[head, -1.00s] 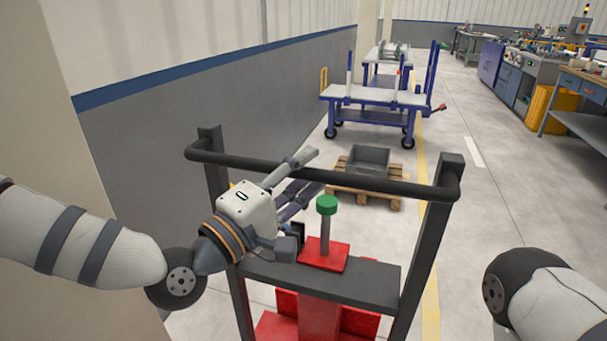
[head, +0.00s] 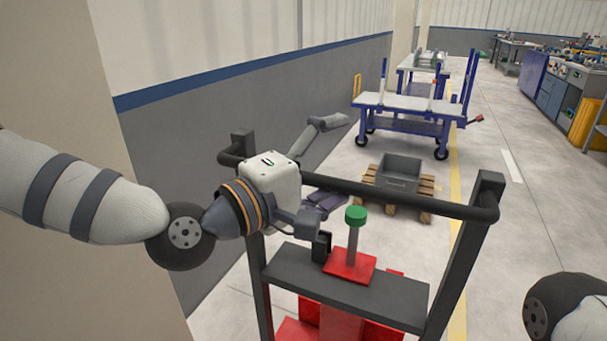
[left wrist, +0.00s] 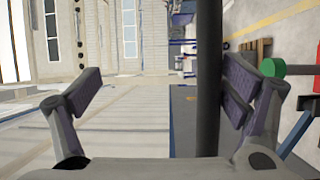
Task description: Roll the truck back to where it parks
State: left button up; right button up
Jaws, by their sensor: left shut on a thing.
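The truck is a cart with a dark upright frame, a black push bar (head: 400,197) across its top and a dark shelf (head: 380,300). A red block with a green-topped post (head: 355,235) stands on the shelf. My left gripper (head: 322,188) is at the left part of the push bar, one finger above it and one below. In the left wrist view, the bar (left wrist: 208,75) runs between the fingers, close against the right-hand one, with a gap on the other side. My left gripper is shut on the bar. My right gripper is out of view.
A grey bin (head: 399,172) sits on a wooden pallet (head: 425,200) beyond the truck. A blue cart (head: 405,120) stands farther back. A grey wall (head: 180,150) runs along the left. Open floor with a yellow line (head: 457,190) lies to the right.

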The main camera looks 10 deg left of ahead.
pick_arm(q)
jog(key=r, duration=0.1)
jog(key=s+a+r, duration=0.1)
jog(key=shift+s+r+t, duration=0.2)
jog(key=shift+r+t, duration=0.1)
jog(key=shift+c, duration=0.3)
jog(key=shift+s+f, duration=0.15)
jog(key=shift+s, duration=0.15)
jog(key=v, duration=0.3)
jog(key=shift+s+d+p, duration=0.2)
jog(key=shift+s+p, duration=0.15)
jog(key=c, duration=0.7)
jog(key=shift+o, duration=0.2)
jog(key=s+a+f, duration=0.2)
jog(key=s+a, duration=0.3)
jog(key=shift+s+a+f+p, duration=0.2)
jog(key=shift+a+f+p, duration=0.1)
jog(key=shift+f+p, duration=0.15)
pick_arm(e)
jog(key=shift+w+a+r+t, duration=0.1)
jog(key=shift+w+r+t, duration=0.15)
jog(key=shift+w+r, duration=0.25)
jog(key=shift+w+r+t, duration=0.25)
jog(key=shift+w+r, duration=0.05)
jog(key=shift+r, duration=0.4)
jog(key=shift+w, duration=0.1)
